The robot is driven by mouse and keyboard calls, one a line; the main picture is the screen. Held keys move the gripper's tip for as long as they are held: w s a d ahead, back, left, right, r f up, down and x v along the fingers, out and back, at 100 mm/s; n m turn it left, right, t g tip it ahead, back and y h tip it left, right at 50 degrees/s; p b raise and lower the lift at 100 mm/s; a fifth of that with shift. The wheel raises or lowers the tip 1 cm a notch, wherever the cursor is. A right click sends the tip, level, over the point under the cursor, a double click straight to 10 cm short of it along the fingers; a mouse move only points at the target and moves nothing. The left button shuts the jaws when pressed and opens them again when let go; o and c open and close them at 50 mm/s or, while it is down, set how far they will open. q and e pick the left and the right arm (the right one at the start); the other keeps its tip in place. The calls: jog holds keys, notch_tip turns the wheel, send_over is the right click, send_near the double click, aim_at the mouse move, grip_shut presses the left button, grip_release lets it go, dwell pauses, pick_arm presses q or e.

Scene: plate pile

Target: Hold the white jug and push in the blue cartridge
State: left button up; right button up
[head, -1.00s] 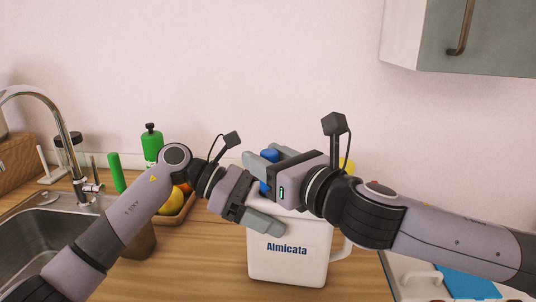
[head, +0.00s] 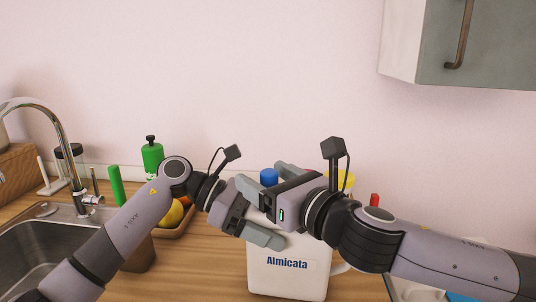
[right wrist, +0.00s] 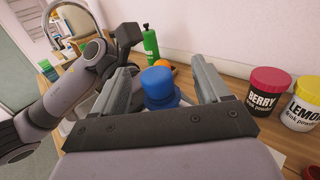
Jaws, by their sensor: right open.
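The white jug (head: 287,276), labelled Almicata, stands upright on the counter with its handle to the right. The blue cartridge (head: 269,177) shows at the jug's top behind my grippers. In the right wrist view the blue cartridge (right wrist: 158,84) is between the two fingers of my right gripper (right wrist: 165,74), which are open, with small gaps visible. My right gripper (head: 268,186) is over the jug's top in the head view. My left gripper (head: 264,222) is at the jug's upper left, one finger across its front. Its other finger and its grip are unclear.
A sink (head: 45,245) and tap (head: 62,140) are at the left. A green bottle (head: 152,157) and a tray (head: 188,220) of fruit stand behind my left arm. A berry jar (right wrist: 264,92) and a lemon jar (right wrist: 304,105) stand behind at right. A cupboard (head: 420,45) hangs upper right.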

jog(key=shift+f, duration=0.4)
notch_tip(320, 180, up, 18)
jog(key=shift+y, duration=0.3)
dwell(0.6)
